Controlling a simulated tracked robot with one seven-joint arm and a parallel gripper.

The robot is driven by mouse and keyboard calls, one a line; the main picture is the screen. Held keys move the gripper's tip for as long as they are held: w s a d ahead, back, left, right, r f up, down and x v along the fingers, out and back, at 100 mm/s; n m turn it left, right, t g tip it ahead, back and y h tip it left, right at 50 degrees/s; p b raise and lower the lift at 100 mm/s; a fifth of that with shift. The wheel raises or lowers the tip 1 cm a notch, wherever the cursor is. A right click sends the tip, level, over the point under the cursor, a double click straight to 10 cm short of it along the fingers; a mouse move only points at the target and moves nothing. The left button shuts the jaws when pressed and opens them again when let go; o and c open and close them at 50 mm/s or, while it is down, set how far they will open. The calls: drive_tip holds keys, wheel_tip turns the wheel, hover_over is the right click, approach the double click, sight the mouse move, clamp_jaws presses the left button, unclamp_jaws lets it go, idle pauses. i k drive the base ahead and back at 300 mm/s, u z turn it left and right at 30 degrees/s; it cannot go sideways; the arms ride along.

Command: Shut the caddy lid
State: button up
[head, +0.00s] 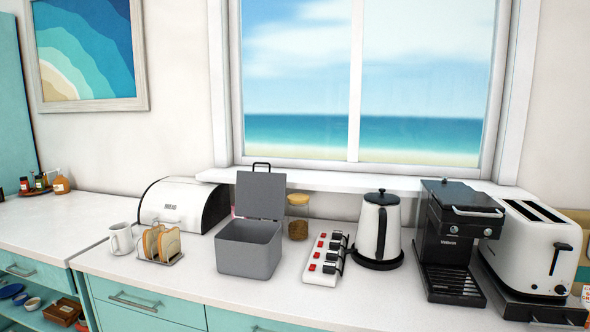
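The grey caddy (248,256) stands on the white counter, a little left of the middle in the head view. Its lid (261,195) is open and stands up nearly vertical at the back of the box. The part of the inside that I can see looks empty. My gripper is not in view.
Left of the caddy are a toast rack (160,245), a white mug (121,238) and a bread bin (184,205). A jar (298,217) stands behind right. A power strip (326,256), kettle (379,230), coffee machine (450,240) and toaster (534,245) stand to the right.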

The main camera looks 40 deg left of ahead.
sight(262, 194)
drive_tip(key=z, duration=0.7)
drive_tip(key=k, duration=1.25)
drive_tip(key=u, duration=1.9)
drive_tip(key=i, duration=1)
drive_tip(key=z, duration=0.15)
drive_tip(key=k, duration=0.25)
drive_tip(key=u, duration=0.05)
